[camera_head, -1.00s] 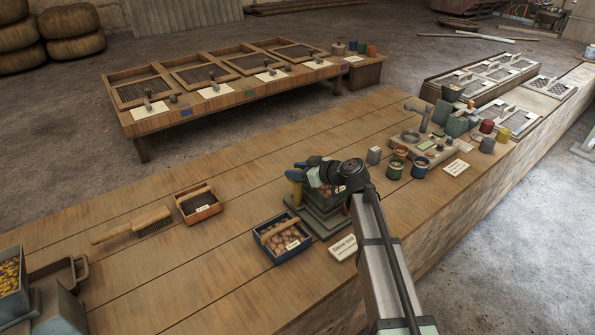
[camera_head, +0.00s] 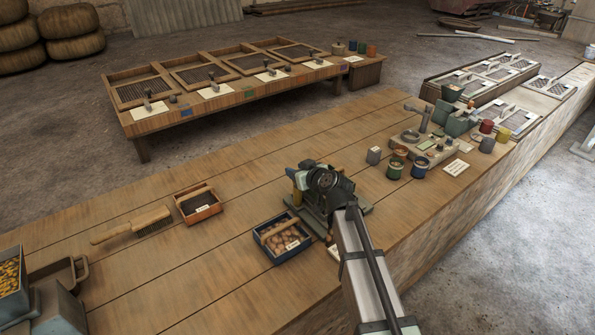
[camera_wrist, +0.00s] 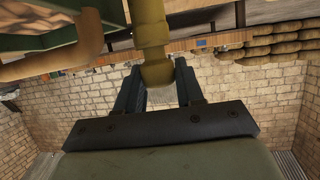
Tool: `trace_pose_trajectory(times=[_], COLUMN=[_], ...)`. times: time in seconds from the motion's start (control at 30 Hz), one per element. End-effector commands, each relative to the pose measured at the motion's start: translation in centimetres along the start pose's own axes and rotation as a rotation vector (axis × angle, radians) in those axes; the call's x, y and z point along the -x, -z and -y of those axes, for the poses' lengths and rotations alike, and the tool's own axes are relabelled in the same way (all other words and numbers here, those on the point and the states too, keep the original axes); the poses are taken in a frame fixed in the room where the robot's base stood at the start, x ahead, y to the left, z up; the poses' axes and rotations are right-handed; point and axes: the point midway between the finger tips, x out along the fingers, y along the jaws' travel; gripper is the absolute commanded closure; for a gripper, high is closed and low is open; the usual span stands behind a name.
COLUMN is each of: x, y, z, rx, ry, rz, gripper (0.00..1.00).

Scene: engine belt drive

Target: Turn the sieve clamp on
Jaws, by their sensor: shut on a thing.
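The clamp's brass-yellow handle (camera_wrist: 155,45) runs down from the top of the wrist view to a rounded end between the two dark fingers. My gripper (camera_wrist: 159,82) is shut on this handle. In the head view, my wrist hangs over a small device on a green-grey base plate (camera_head: 359,208) on the workbench. A small yellowish piece (camera_head: 297,190) shows at the left of my wrist. My wrist and forearm hide most of the device, and the fingertips are not clear in the head view.
A blue box of round brown pieces (camera_head: 262,239) stands close at the left of the device. A white card (camera_head: 333,251) is partly behind my arm. Several cups and a grey block (camera_head: 374,156) stand to the right. The bench (camera_head: 235,165) behind is clear.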

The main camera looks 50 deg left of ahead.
Motion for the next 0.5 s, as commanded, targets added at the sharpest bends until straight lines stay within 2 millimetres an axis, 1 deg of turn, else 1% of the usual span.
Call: trace_pose_trajectory(times=[0.5], x=[-0.04], y=[0.08], z=[0.05], rx=[-0.082], ry=[-0.206], rz=[-0.001], gripper=[0.93])
